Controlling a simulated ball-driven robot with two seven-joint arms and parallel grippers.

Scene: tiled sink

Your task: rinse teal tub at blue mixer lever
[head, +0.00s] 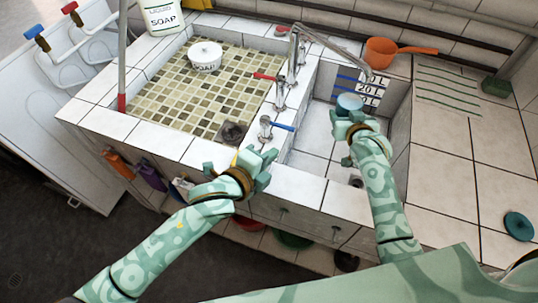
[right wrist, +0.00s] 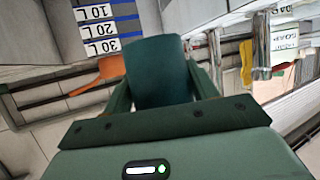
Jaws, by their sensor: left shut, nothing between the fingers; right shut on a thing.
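The teal tub (head: 349,102) is held up inside the right-hand basin, just below and left of the spout tip (head: 370,77). My right gripper (head: 349,118) is shut on it. In the right wrist view the tub (right wrist: 160,70) fills the space between the fingers. The blue mixer lever (head: 282,126) sticks out to the right from the tap base on the divider between the basins. My left gripper (head: 262,160) is shut and empty over the front rim, a little in front of the lever and apart from it. I see no water running from the spout.
A red lever (head: 265,77) sits farther back on the divider. A white soap tub (head: 205,56) stands in the tiled left basin. An orange pan (head: 382,51) is on the back ledge. A round teal piece (head: 518,226) lies on the right counter, otherwise mostly clear.

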